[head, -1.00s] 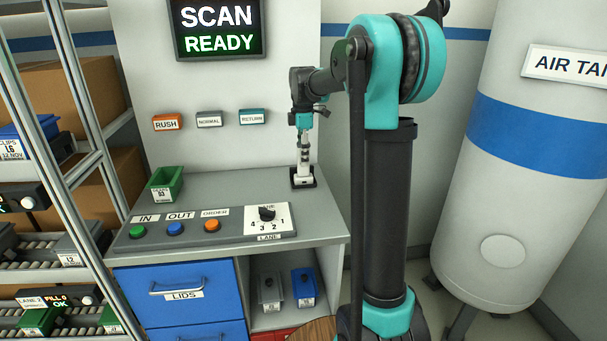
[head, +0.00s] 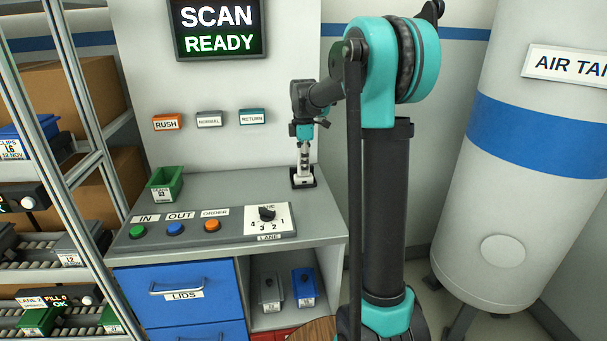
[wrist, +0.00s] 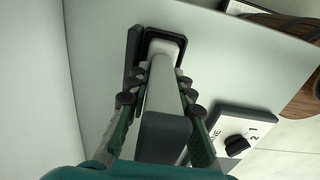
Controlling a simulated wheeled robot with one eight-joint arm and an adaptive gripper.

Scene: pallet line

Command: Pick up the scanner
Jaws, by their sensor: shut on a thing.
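The scanner (wrist: 161,95), a pale body with a dark end, stands upright in its black cradle (wrist: 180,38) on the bench. In the head view the scanner (head: 303,182) is small and its base sits in the dark cradle at the bench's back right corner. My gripper (wrist: 166,80) is over it from above, with a finger on each side, shut on the pale body. In the head view my gripper (head: 304,158) points straight down. Whether the scanner's lower end has left the cradle is too small to tell.
On the bench, a lane dial panel (head: 283,219) is in front of the cradle. Green, blue and orange buttons (head: 175,229) are to its left, with a green bin (head: 160,190) behind. A grey wall panel (head: 215,90) rises behind. A screen (head: 218,27) reads SCAN READY.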

